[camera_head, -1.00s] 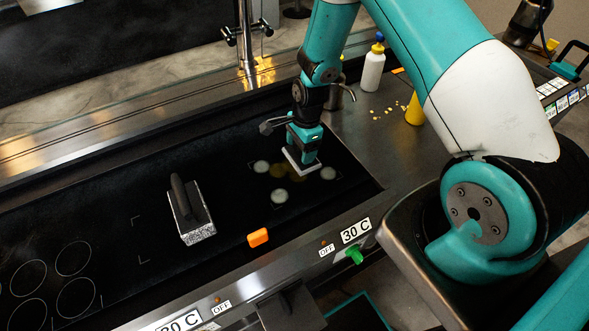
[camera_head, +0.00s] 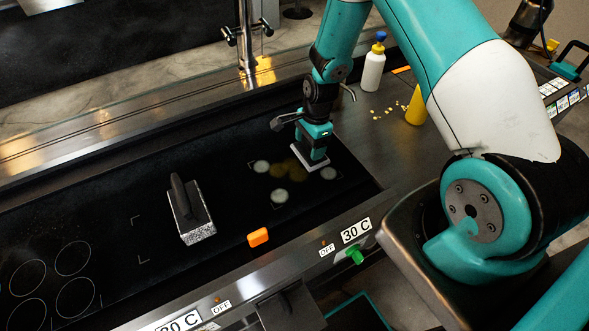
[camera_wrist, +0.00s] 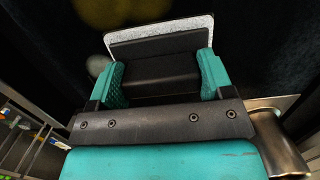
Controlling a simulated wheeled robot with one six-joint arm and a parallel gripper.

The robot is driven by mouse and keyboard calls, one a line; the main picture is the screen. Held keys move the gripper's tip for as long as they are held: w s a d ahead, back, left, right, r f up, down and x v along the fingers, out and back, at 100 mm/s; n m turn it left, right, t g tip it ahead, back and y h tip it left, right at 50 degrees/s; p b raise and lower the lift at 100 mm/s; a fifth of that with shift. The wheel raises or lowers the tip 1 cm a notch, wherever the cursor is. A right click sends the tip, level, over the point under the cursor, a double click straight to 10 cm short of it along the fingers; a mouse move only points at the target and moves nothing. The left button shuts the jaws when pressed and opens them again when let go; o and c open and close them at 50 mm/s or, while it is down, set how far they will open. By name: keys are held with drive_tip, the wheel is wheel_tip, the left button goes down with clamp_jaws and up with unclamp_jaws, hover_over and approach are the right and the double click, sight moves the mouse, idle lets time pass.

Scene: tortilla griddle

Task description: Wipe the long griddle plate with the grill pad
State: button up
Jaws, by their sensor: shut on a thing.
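The long black griddle plate (camera_head: 110,210) runs across the head view. My gripper (camera_head: 316,146) is over its right end, pointing down. In the wrist view my gripper (camera_wrist: 162,78) is shut on the dark handle of the grill pad (camera_wrist: 165,30), which has a pale grey base. In the head view the pad (camera_head: 312,164) shows as a light rim under the fingers, at or just above the plate. Several pale round spots (camera_head: 280,196) and a yellowish smear (camera_head: 290,168) lie beside it. Whether the pad touches the plate is hard to tell.
A block with a black handle (camera_head: 191,216) stands mid-plate. An orange piece (camera_head: 258,237) lies near the front edge. A white bottle with a blue cap (camera_head: 373,68) and a yellow bottle (camera_head: 415,106) stand on the right counter, with yellow crumbs (camera_head: 388,110) between.

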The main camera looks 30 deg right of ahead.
sight(317, 166)
drive_tip(key=shift+s+a+f, duration=0.1)
drive_tip(key=shift+s+f, duration=0.05)
drive_tip(key=shift+s, duration=0.1)
drive_tip(key=shift+s+p, duration=0.45)
drive_tip(key=shift+s, duration=1.95)
drive_tip(key=shift+w+a, duration=0.1)
drive_tip(key=shift+a, duration=2.35)
drive_tip(key=shift+d, duration=0.15)
drive_tip(key=shift+w+a, duration=0.2)
drive_tip(key=shift+a, duration=0.1)
drive_tip(key=shift+w+a+b, duration=0.35)
drive_tip(key=shift+w+a, duration=1.4)
drive_tip(key=shift+a, duration=0.1)
